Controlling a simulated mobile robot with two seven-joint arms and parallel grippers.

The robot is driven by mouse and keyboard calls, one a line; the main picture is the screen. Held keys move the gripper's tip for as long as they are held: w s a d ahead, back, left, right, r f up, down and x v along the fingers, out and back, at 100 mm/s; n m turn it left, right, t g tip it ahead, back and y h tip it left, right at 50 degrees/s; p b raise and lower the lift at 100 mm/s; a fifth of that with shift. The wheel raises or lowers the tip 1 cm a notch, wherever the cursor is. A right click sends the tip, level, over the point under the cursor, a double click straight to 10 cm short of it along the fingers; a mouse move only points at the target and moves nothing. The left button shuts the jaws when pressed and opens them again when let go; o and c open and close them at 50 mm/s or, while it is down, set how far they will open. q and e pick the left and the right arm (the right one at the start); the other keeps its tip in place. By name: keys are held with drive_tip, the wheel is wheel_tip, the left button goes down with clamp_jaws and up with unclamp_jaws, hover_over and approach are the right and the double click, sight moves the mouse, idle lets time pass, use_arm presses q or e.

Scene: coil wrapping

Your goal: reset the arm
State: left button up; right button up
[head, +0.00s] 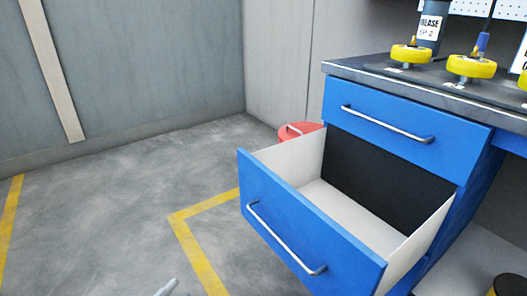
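Only a small grey tip of my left gripper (167,288) shows at the bottom edge of the head view. It is over the floor, to the left of the open blue drawer and apart from it. The rest of this gripper and its arm are out of the frame, so I cannot tell whether it is open or shut. My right gripper is not in view.
The blue cabinet's lower drawer (300,222) is pulled out and looks empty. The upper drawer (390,124) is shut. Yellow round items (471,67) and a grease container (431,28) stand on the worktop (350,68). A red object (297,132) is behind the drawer. The left floor is clear.

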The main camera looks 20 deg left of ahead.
use_arm(q)
drive_tip(key=s+d+r+n+g+h+p, duration=0.15)
drive_tip(key=d+n+g, duration=0.6)
drive_tip(key=d, duration=0.75)
drive_tip(key=s+a+r+n+y+p, duration=0.1)
drive_tip(key=a+r+p, duration=0.2)
drive_tip(key=p, duration=1)
drive_tip(key=s+a+r+n+y+p, duration=0.1)
drive_tip(key=a+r+p, duration=0.3)
drive_tip(key=r+p, duration=0.6)
drive_tip(key=s+y+p, duration=0.1)
drive_tip(key=p, duration=0.1)
drive_tip(key=shift+s+a+r+p, duration=0.15)
drive_tip(key=shift+s+p, duration=0.1)
drive_tip(key=shift+p, duration=0.1)
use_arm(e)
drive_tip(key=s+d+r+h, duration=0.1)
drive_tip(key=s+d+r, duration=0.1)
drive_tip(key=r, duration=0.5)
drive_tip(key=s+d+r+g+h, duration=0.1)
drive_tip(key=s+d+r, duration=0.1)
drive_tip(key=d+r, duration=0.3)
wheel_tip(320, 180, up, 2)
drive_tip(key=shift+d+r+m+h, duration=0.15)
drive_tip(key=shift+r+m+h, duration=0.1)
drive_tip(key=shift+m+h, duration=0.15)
use_arm(q)
drive_tip(key=shift+y, duration=0.25)
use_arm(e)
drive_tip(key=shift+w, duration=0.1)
